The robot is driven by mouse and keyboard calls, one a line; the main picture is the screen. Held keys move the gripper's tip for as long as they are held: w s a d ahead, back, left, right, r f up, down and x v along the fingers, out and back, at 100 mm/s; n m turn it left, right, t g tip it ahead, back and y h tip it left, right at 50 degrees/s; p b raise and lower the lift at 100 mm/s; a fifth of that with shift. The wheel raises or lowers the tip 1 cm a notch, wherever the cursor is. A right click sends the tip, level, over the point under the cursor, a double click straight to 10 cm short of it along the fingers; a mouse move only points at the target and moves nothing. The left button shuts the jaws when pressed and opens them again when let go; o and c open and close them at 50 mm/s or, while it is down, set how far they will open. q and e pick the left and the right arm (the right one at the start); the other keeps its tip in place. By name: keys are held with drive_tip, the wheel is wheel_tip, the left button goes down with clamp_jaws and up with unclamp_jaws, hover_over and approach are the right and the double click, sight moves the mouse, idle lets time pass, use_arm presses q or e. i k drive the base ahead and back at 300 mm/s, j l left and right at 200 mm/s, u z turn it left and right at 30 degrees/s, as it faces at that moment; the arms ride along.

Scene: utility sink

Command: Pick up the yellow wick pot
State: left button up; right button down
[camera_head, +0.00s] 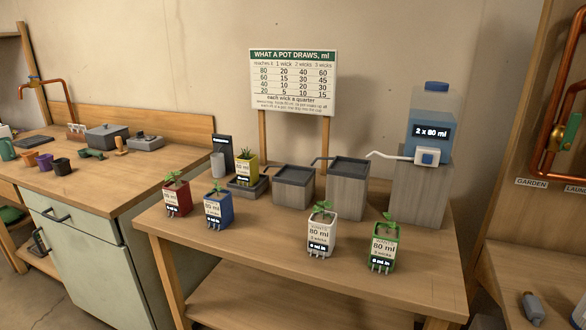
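The yellow wick pot (245,170) holds a small green plant and has a white label that seems to read 50 ml. It stands upright on a low dark tray (258,191) at the back left of the wooden table (270,256). A small dark label on its lower front is too small to read. Neither of my grippers shows in the head view.
Red (177,198), blue (217,210), white (321,234) and green (384,247) pots stand along the table's front. A grey cup (217,165) stands left.

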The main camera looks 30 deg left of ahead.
sight(247, 164)
drive_tip(key=j+z, duration=0.35)
drive_tip(key=k+j+z, duration=0.1)
drive_tip(key=j+z, duration=0.2)
drive_tip(key=k+j+z, duration=0.2)
drive_tip(key=j, duration=0.15)
drive_tip(key=k+j+z, duration=0.2)
drive_tip(key=j, duration=0.2)
drive_tip(key=k+j, duration=0.15)
drive_tip(key=j, duration=0.2)
drive_tip(key=k+j+z, duration=0.1)
drive_tip(key=j, duration=0.25)
drive_tip(key=k+j, duration=0.25)
drive_tip(key=k+j+z, duration=0.15)
drive_tip(key=j, duration=0.3)
